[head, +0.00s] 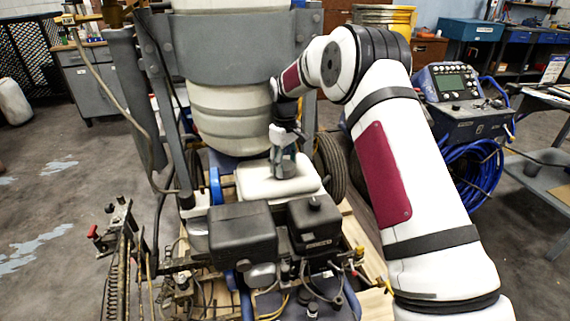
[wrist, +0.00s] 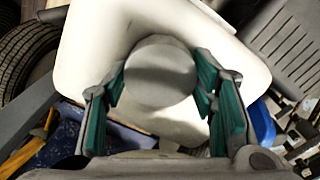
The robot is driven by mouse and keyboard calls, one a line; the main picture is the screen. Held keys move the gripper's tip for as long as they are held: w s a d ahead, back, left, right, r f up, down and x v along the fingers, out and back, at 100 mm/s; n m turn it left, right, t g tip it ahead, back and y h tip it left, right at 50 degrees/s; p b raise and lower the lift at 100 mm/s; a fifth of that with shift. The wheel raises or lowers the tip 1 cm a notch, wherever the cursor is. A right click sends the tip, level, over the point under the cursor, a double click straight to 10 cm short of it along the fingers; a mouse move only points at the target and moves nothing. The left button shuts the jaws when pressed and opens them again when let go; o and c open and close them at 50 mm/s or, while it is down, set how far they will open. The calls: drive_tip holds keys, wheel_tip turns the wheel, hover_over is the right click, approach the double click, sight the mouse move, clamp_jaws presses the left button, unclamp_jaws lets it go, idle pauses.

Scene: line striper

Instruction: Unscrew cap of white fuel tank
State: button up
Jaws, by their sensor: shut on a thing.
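The white fuel tank (head: 256,184) sits in the middle of the line striper, behind the black engine parts. In the wrist view the tank (wrist: 110,40) fills the upper middle. Its round grey cap (wrist: 160,72) lies between the green-padded fingers of my gripper (wrist: 160,95), with one finger against each side. In the head view my gripper (head: 284,160) reaches down from above onto the tank's top, and it mostly hides the cap there. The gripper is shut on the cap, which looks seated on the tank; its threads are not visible.
The black engine covers (head: 242,235) stand just in front of the tank. A large white barrel (head: 230,115) in a grey frame rises behind it. A black tyre (head: 330,168) is close on the right. A blue hose coil (head: 472,175) hangs from a machine further right.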

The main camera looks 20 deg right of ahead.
drive_tip(key=n, duration=0.3)
drive_tip(key=n, duration=0.2)
drive_tip(key=shift+n, duration=0.8)
drive_tip(key=shift+n, duration=1.7)
drive_tip(key=shift+n, duration=0.5)
